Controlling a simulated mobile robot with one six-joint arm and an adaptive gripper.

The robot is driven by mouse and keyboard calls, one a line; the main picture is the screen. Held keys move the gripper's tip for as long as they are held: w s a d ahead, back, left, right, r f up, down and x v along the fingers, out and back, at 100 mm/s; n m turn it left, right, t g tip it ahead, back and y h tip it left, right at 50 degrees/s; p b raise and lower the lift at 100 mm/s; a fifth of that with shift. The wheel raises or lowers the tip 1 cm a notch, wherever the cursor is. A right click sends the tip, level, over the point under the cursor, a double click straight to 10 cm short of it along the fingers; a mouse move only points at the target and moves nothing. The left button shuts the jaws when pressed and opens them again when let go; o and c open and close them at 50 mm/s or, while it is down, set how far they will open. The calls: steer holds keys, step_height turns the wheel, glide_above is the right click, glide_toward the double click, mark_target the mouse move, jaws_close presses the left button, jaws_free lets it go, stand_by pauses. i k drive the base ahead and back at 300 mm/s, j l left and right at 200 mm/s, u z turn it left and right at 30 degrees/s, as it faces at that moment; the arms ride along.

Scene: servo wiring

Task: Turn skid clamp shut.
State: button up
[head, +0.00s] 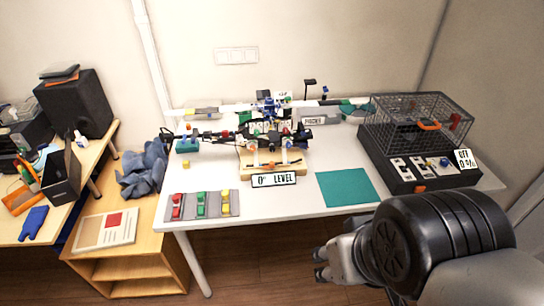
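A device on a wooden skid (261,176) stands at the middle of the white table, behind a sign reading "0° LEVEL" (274,180). Small orange parts (272,164) show low on its front. They may belong to the skid clamp, but they are too small to tell whether it is open or shut. My gripper (319,265) is in front of the table's front edge, low in the picture and well apart from the skid. Its two fingertips look spread, with nothing between them.
A grey strip with red, green and yellow blocks (201,205) lies front left. A teal mat (346,187) lies right of the sign. A wire cage (417,118) and a black switch panel (405,182) stand at the right. The wooden side table (85,260) is left.

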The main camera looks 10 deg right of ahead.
mark_target(271, 165)
steer(key=i+j, duration=0.2)
steer(key=j, duration=0.15)
steer(key=i+j+z, duration=0.1)
steer(key=j, duration=0.3)
steer(key=i+j, duration=0.3)
steer(key=i+j+z, duration=0.1)
steer(key=j, duration=0.35)
steer(key=i+j, duration=0.25)
steer(key=j, duration=0.15)
steer(key=i+l, duration=0.1)
steer(key=j+u, duration=0.05)
